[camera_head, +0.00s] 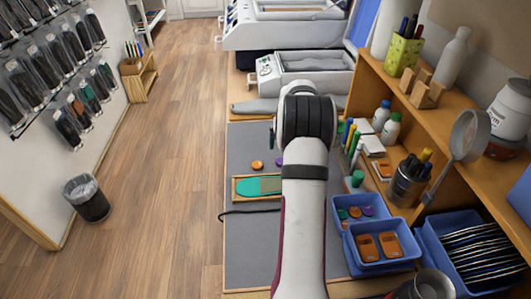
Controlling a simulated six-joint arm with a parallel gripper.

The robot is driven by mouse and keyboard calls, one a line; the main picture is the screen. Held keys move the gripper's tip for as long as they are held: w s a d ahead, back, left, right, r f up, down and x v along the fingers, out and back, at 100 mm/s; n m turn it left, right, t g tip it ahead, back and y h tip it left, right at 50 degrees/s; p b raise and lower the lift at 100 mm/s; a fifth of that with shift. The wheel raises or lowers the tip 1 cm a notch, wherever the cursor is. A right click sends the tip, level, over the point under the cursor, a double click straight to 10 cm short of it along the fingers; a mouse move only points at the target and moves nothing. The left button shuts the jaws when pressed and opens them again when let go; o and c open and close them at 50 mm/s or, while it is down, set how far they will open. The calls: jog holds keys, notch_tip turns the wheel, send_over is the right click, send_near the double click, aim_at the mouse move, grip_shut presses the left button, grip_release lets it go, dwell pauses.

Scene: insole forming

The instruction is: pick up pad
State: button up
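My arm reaches up the middle of the picture and ends in a black ribbed joint; my gripper is hidden behind it, so I cannot see its fingers. An orange round pad (257,165) lies on the grey mat (250,250), left of my arm. A purple round pad (279,161) lies beside it, close to my arm. Just below them a green insole (247,187) with a tan part lies on a wooden board (236,198). Small coloured round pads (354,212) sit in a blue bin (340,222). Two orange-brown pads (367,248) lie in another blue bin (362,269).
Markers (351,142) stand near my arm. White machines (310,70) fill the far end. The mat's lower left is mostly clear, apart from a black cord (245,212).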

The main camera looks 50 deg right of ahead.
jog(key=x, duration=1.2)
jog(key=shift+s+f, duration=0.1)
jog(key=shift+f, duration=0.3)
jog(key=shift+a, duration=0.1)
grip_shut()
